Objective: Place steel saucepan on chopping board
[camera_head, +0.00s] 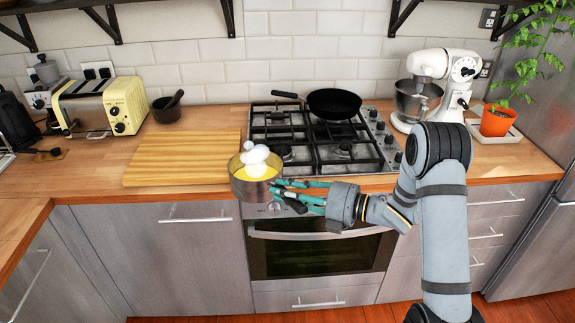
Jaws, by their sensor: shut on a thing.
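The steel saucepan (248,190) is held in the air at the counter's front edge, by the front right corner of the chopping board. It is about upright and holds something yellow with several white rounded pieces on top. My gripper (291,193) reaches in from the right and is shut on the saucepan, seemingly at its handle, which the fingers mostly hide. The wooden chopping board (177,160) lies flat on the counter left of the hob, and its top is bare. The saucepan overlaps the board's right front corner in the picture; I cannot tell its height above it.
The gas hob (290,157) is right of the board, with a black frying pan (334,103) at its back. A stand mixer (440,75) and potted plant (496,120) are at the right.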

